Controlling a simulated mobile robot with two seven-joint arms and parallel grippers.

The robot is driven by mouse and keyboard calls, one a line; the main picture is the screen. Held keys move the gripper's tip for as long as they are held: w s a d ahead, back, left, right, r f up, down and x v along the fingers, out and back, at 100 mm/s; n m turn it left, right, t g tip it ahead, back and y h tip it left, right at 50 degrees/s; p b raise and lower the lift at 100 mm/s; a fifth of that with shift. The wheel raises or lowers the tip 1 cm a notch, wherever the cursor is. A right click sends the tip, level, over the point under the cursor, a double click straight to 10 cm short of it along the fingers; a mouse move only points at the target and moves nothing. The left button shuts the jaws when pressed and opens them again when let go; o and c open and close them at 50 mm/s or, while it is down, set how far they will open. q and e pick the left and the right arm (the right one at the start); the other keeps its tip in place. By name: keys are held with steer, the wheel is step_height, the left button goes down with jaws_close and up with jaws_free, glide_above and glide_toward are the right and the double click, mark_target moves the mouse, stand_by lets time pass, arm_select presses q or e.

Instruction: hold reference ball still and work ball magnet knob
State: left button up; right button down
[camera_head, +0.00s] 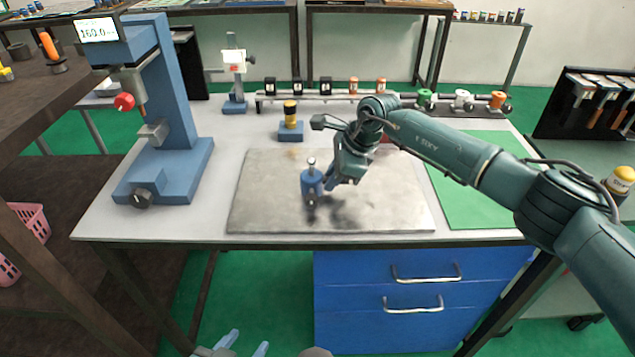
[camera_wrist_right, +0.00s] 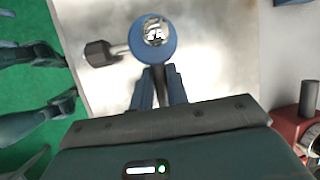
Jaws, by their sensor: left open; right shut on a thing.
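The reference ball stands upright on the steel plate (camera_head: 270,215): a shiny ball (camera_head: 311,162) on a blue round base (camera_head: 311,183). In the right wrist view, the ball (camera_wrist_right: 155,30) and the blue base (camera_wrist_right: 139,67) are seen from above. The dark magnet knob (camera_wrist_right: 99,53) sticks out sideways from the base on a short metal stem. In the head view the knob (camera_head: 310,203) faces the front. My right gripper (camera_wrist_right: 158,70) is shut on the reference ball's blue base from the right. My left gripper (camera_head: 246,342) is open and empty, low in front of the table.
A blue measuring stand (camera_head: 180,120) is at the left of the table, with a smaller stand (camera_head: 233,75) behind. A yellow-black part on a blue block (camera_head: 290,125) stands behind the plate. A green mat (camera_head: 470,190) lies at right. The plate's front left is clear.

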arm_select(q)
steer(key=shift+s+a+f+n, duration=0.2)
steer(key=shift+s+a+n, duration=0.05)
steer(key=shift+s+n, duration=0.2)
arm_select(e)
steer(key=c, duration=1.3)
jaws_free()
